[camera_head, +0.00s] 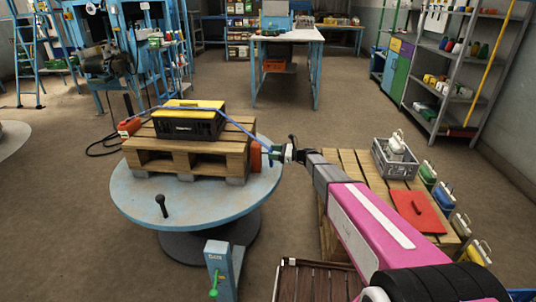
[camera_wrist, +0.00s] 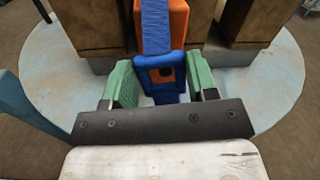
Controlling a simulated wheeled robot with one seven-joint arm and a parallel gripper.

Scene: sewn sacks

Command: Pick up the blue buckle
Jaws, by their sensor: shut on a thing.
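The blue buckle (camera_wrist: 163,88) sits between the green fingers of my gripper (camera_wrist: 162,92) in the wrist view, with the fingers at its two sides. My gripper is shut on it. A blue strap (camera_wrist: 157,28) runs up from the buckle over an orange piece (camera_wrist: 178,32). In the head view, my gripper (camera_head: 281,153) is at the right edge of the round table, beside the orange piece (camera_head: 255,156). There the strap (camera_head: 238,127) slopes down to it from the black crate with a yellow lid (camera_head: 186,124). The buckle is mostly hidden there by the fingers.
The crate stands on a wooden pallet (camera_head: 160,160) on the round pale-blue table (camera_head: 140,196). A black lever (camera_head: 161,205) stands on its front part. On the right, another pallet (camera_head: 345,161) holds a grey basket (camera_head: 380,160) and a red board (camera_head: 416,212).

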